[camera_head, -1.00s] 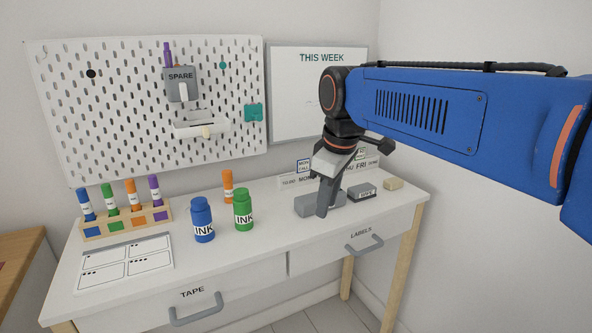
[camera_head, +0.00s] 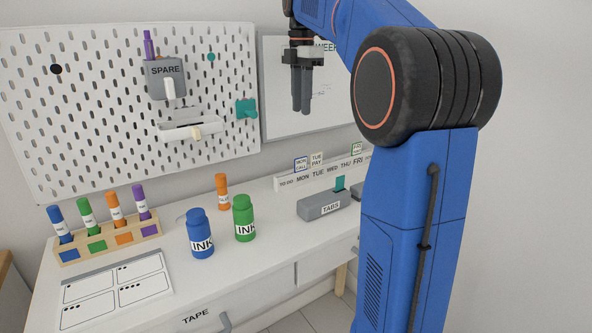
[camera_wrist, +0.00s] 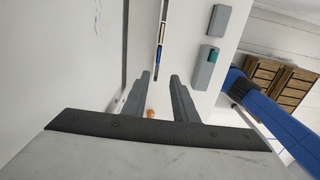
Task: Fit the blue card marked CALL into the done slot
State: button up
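The blue-edged card marked CALL (camera_head: 301,165), also reading MON, stands upright in the white day rack (camera_head: 288,184) at the back of the desk, above the MON label. A TUE PAY card (camera_head: 316,160) stands beside it and a green-edged card (camera_head: 356,149) stands near FRI. My arm hides the rack's right end, and no done slot shows. My gripper (camera_head: 301,108) is high above the rack, in front of the wall board, fingers pointing down. In the wrist view my gripper (camera_wrist: 160,75) has its fingers apart with nothing between them; the rack (camera_wrist: 161,45) lies beyond.
The grey TABS box (camera_head: 326,205) with a teal tab stands in front of the rack. Blue (camera_head: 200,235) and green (camera_head: 243,220) ink bottles and an orange marker (camera_head: 222,190) stand mid-desk. A pegboard (camera_head: 100,110) with a SPARE holder (camera_head: 168,82) is behind.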

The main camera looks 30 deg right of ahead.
send_over(301, 158)
notch_tip(301, 158, down, 12)
jog(key=shift+w+f, duration=0.15)
jog(key=shift+f, duration=2.5)
jog(key=shift+c, duration=0.6)
grip_shut()
